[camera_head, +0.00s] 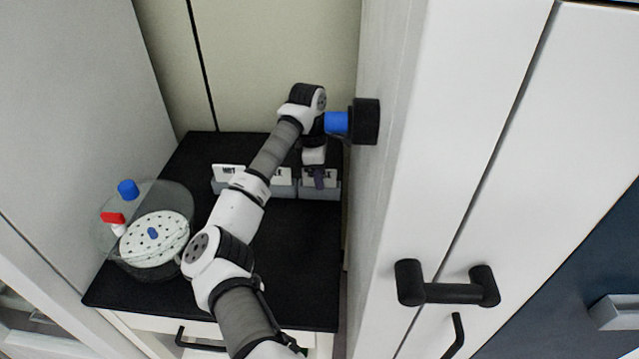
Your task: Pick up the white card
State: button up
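White cards with black lettering stand in grey holders along the back of the black worktop. The left card (229,172) shows most clearly. A second card (284,175) is partly behind my arm, and a third card (331,174) is at the right. I cannot tell which one is the task's card. My gripper (319,182) points down at the right-hand holder (331,190), in front of or over the third card, and partly covers it. The fingers are too small and dark to show whether they are open, shut or touching a card.
A round glass vessel (180,200) with a perforated white plate (155,238) and red and blue knobs stands at the left. A blue and black fitting (366,121) shows close beside my wrist. A tall white cabinet (440,130) borders the right. The front right worktop (300,270) is clear.

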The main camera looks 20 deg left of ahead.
grip_shut()
jog(key=shift+r, duration=0.1)
dwell(0.4)
jog(key=shift+r+p, duration=0.15)
jog(key=shift+p, duration=0.15)
jog(key=shift+a+r+b, duration=0.2)
jog(key=shift+b, duration=0.4)
notch_tip(320, 180, up, 11)
jog(key=b, duration=0.2)
jog(key=s+a+b, duration=0.1)
jog(key=s+a, duration=0.1)
jog(key=a, duration=0.7)
jog(key=s+a+b, duration=0.1)
jog(key=s+a, duration=0.2)
jog(key=a, duration=0.6)
jog(key=shift+s+a+b, duration=0.3)
jog(key=shift+a, duration=0.1)
